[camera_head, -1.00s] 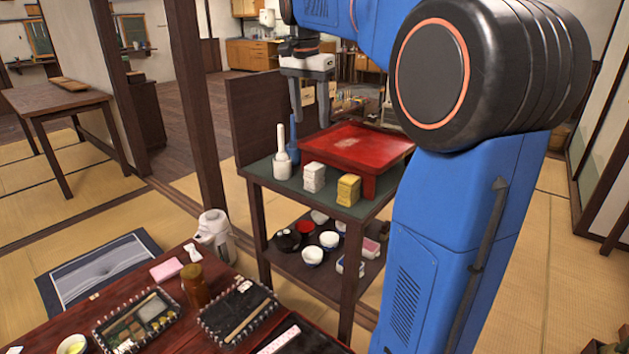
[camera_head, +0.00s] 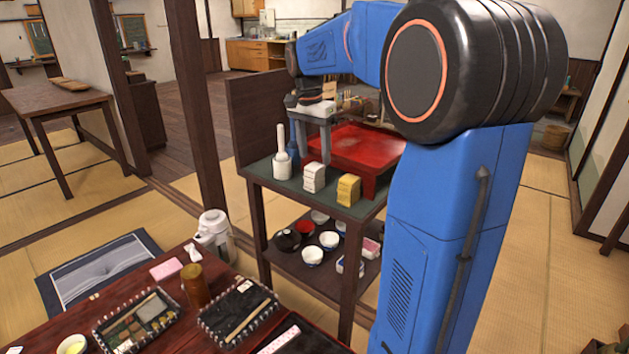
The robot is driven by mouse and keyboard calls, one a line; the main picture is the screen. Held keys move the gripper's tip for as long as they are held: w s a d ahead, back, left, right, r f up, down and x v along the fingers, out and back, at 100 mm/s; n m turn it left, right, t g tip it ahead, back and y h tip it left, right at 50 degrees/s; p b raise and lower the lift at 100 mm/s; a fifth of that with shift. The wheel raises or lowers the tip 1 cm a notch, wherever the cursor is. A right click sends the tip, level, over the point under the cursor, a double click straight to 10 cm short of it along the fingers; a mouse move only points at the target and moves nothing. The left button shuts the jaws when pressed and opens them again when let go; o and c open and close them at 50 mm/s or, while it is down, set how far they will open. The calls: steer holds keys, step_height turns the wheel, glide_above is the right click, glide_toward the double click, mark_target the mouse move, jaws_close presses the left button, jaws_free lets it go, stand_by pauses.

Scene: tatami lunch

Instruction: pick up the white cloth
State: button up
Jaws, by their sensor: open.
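The white cloth (camera_head: 314,177) is a folded stack on the dark green top of the wooden stand (camera_head: 262,178). It sits between a white brush-like tool in a holder (camera_head: 282,166) and a folded yellow cloth (camera_head: 348,190). My gripper (camera_head: 312,157) points down, open and empty, with its fingertips just above or behind the white cloth. The exact gap between fingertips and cloth cannot be told from this view.
A red tray table (camera_head: 368,143) stands close behind and right of the cloths. A blue bottle (camera_head: 294,148) is beside my gripper. Bowls (camera_head: 312,256) fill the lower shelf. A low table with boxes (camera_head: 237,312) is in front.

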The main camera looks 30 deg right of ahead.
mark_target(314, 166)
steer(key=shift+w+d+f, duration=0.15)
steer(key=shift+f, duration=2.6)
steer(key=c, duration=1.2)
step_height(314, 166, up, 18)
steer(key=shift+r, duration=0.1)
steer(key=shift+o, duration=0.9)
